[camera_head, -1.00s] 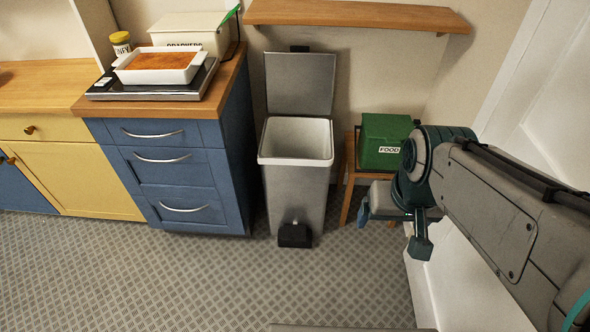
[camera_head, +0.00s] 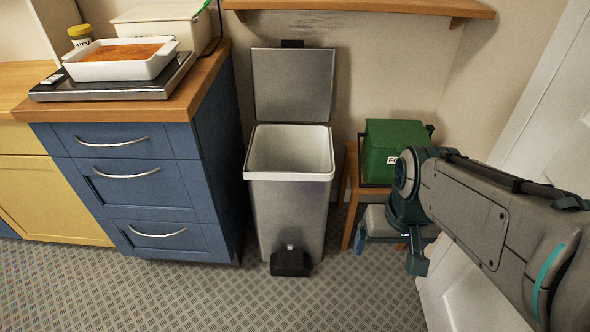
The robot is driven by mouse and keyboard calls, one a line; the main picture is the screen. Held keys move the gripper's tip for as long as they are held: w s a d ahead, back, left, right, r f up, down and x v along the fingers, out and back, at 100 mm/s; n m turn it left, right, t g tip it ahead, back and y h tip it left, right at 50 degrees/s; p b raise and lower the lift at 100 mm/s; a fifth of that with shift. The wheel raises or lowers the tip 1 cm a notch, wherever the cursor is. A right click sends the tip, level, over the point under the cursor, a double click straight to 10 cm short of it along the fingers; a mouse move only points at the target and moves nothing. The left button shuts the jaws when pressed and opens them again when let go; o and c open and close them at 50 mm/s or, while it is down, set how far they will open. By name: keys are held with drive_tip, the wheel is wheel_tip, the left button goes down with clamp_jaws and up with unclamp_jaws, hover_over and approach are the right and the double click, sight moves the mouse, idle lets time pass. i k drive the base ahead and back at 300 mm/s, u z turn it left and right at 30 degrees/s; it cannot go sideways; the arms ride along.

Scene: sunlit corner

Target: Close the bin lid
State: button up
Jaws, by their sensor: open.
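A grey metal pedal bin (camera_head: 292,215) stands on the floor in the middle of the view. Its white inner rim is open to view and the inside looks empty. The bin lid (camera_head: 292,84) stands upright behind the opening, in front of the wall. A black pedal (camera_head: 290,262) is at the foot of the bin. My gripper (camera_head: 388,250) is to the right of the bin, low and apart from it, with its fingers partly hidden by my arm. It is open, and I see nothing held.
A blue drawer cabinet (camera_head: 140,190) with a wooden top stands to the left of the bin. A green box (camera_head: 390,145) sits on a wooden stool (camera_head: 350,195) at the right. A wooden shelf (camera_head: 360,8) hangs above the lid. Patterned floor in front is clear.

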sight(293, 81)
drive_tip(key=u, duration=1.3)
drive_tip(key=i, duration=1.05)
drive_tip(key=z, duration=0.75)
